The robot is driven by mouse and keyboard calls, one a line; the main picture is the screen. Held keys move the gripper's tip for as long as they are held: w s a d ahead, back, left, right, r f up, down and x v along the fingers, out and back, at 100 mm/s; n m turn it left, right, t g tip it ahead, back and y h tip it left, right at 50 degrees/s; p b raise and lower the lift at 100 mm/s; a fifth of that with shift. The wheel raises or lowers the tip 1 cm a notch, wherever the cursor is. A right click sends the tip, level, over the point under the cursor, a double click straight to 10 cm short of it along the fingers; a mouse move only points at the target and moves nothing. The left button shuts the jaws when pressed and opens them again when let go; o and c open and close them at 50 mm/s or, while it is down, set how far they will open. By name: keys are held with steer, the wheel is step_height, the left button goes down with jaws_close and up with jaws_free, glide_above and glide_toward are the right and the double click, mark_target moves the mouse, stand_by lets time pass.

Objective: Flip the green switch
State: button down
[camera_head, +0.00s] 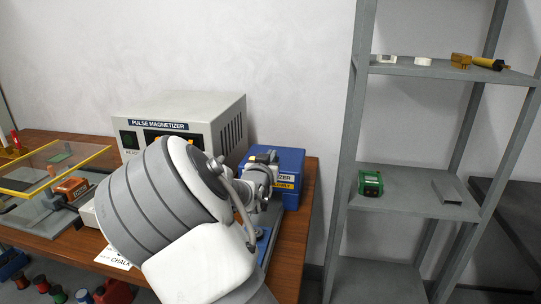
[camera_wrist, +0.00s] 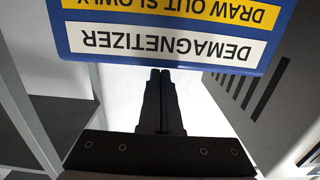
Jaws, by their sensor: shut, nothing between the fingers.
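The beige pulse magnetizer (camera_head: 190,115) stands at the back of the wooden table. A dark green square (camera_head: 129,140) on the left of its front panel looks like the green switch; my arm covers much of the panel. My gripper (camera_wrist: 160,72) is shut and empty in the wrist view. Its fingertips are close to the lower edge, as pictured, of the blue demagnetizer (camera_wrist: 85,43), whose label appears upside down. I cannot tell whether they touch it. In the head view the demagnetizer (camera_head: 292,160) stands right of the magnetizer, and my wrist is in front of it.
A clear panel with yellow edging (camera_head: 50,165) stands at the table's left, near an orange-brown block (camera_head: 72,188). A grey shelf rack (camera_head: 420,200) at the right holds a green device (camera_head: 370,183) and small parts. Colored objects lie on the floor at lower left.

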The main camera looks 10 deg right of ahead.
steer(key=shift+r, duration=0.1)
steer(key=shift+w+d+r+g+p, duration=0.15)
steer(key=shift+g+p, duration=0.25)
steer(key=shift+p, duration=0.75)
steer(key=g+y+p, duration=0.1)
steer(key=p, duration=0.3)
steer(key=shift+w+g, duration=0.1)
steer(key=shift+g, duration=0.2)
steer(key=shift+w+f+p, duration=0.1)
steer(key=shift+f+p, duration=0.15)
steer(key=shift+p, duration=0.3)
steer(key=shift+f, duration=0.1)
